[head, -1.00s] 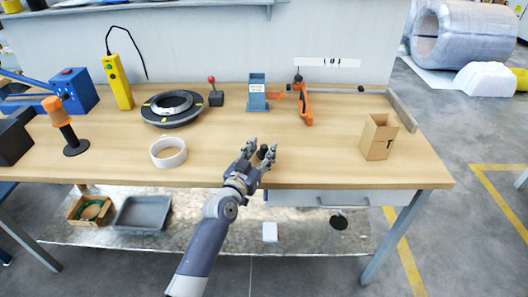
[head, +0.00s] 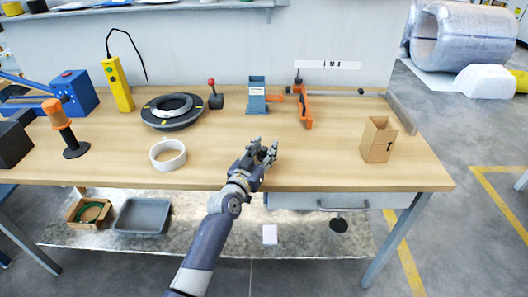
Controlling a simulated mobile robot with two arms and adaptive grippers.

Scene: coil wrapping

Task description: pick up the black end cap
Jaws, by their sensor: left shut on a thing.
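My left gripper (head: 263,151) is over the front middle part of the workbench top. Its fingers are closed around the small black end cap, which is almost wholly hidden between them. I cannot tell whether the cap still touches the bench. My right gripper is not in view.
On the wooden bench (head: 320,172) a white tape ring (head: 168,163) lies to the left of the gripper. A black ring fixture (head: 172,121), a blue block (head: 256,101) and an orange clamp (head: 304,108) stand behind. A cardboard box (head: 377,150) stands right. The bench between is clear.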

